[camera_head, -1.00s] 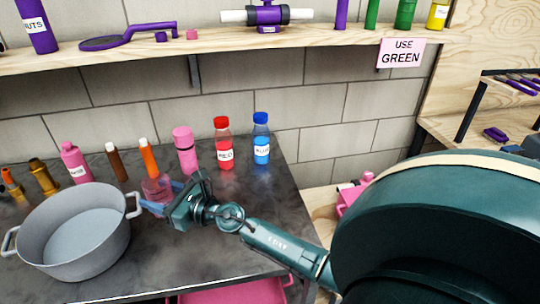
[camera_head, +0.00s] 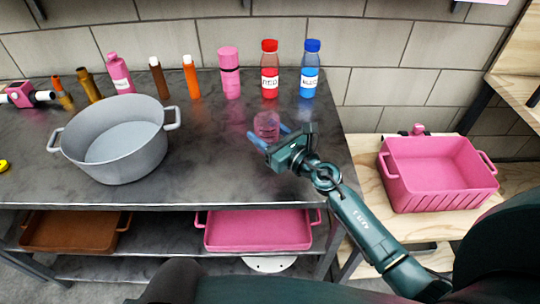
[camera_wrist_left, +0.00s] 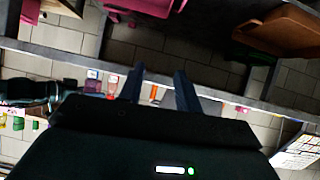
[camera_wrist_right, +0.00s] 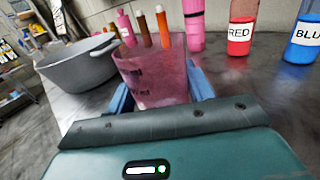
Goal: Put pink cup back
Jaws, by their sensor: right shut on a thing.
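The pink cup (camera_head: 266,122) is see-through and upright over the dark tabletop, right of the grey pot, in the head view. My right gripper (camera_head: 270,135) is shut on it, one blue finger on each side. The cup also fills the middle of the right wrist view (camera_wrist_right: 150,78). Whether its base touches the table I cannot tell. My left gripper (camera_wrist_left: 159,88) shows only in the left wrist view, its fingers apart with nothing between them.
The grey pot (camera_head: 117,150) stands left of the cup. Pink (camera_head: 229,75), red (camera_head: 269,75) and blue (camera_head: 310,75) bottles stand behind. A pink bin (camera_head: 437,172) stands on the wooden surface at right. Brown (camera_head: 75,232) and pink (camera_head: 258,232) trays lie below the tabletop.

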